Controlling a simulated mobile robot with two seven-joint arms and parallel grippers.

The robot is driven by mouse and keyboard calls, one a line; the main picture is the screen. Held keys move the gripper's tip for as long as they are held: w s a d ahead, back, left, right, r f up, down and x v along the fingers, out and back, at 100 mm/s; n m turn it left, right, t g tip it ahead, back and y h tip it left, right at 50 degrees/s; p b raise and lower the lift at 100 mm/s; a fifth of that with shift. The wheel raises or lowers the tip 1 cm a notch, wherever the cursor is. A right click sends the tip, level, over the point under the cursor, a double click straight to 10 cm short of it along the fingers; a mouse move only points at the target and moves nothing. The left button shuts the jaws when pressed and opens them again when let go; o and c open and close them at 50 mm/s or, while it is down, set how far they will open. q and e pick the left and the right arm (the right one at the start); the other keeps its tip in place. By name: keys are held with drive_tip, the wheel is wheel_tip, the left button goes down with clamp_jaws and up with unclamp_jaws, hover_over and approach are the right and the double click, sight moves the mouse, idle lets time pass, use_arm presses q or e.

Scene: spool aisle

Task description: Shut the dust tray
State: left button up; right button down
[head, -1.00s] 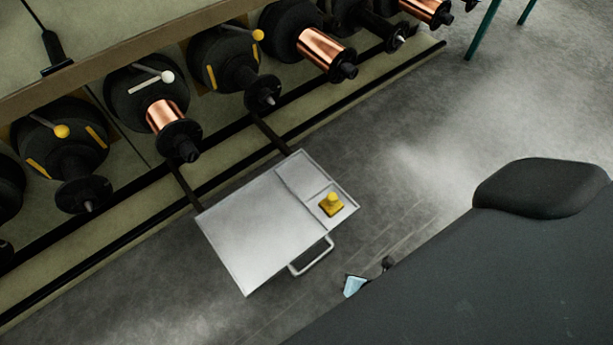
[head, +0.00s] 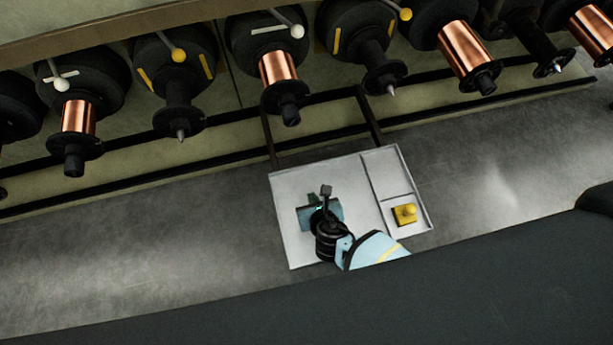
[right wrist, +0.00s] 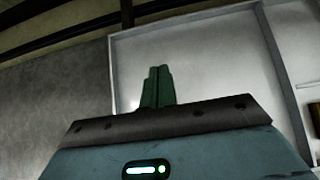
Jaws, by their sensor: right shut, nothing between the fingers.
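The dust tray (head: 290,185) is a pale metal tray pulled out from under the spool rack on two dark rails. It has a large bare compartment and smaller ones at its right side. It also shows in the right wrist view (right wrist: 200,70). My right gripper (head: 326,190) is over the large compartment; its green fingers (right wrist: 157,88) are together and empty. I cannot tell its height above the tray floor. The tray's front handle is hidden behind my right forearm. My left gripper is not in view.
A yellow knobbed block (head: 405,214) sits in the tray's front right compartment. Above the tray, the rack holds several black spindles, some with copper spools (head: 278,68), and ball-ended levers. Grey floor (head: 130,235) is clear on both sides.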

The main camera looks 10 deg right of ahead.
sight(301, 168)
drive_tip(key=b+x, duration=0.6)
drive_tip(key=x, duration=0.3)
drive_tip(key=shift+s+f, duration=0.15)
drive_tip(key=w+b, duration=0.1)
drive_tip(key=w, duration=0.2)
drive_tip(key=shift+w+f+b, duration=0.15)
drive_tip(key=shift+f+b, duration=0.05)
drive_tip(key=shift+b, duration=0.1)
drive_tip(key=shift+w+r+b, duration=0.1)
drive_tip(key=shift+w+b, duration=0.2)
drive_tip(key=shift+w, duration=0.45)
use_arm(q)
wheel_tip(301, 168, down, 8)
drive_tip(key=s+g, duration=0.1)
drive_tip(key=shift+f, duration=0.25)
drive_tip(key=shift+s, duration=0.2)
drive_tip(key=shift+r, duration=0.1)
use_arm(e)
drive_tip(key=shift+w, duration=0.1)
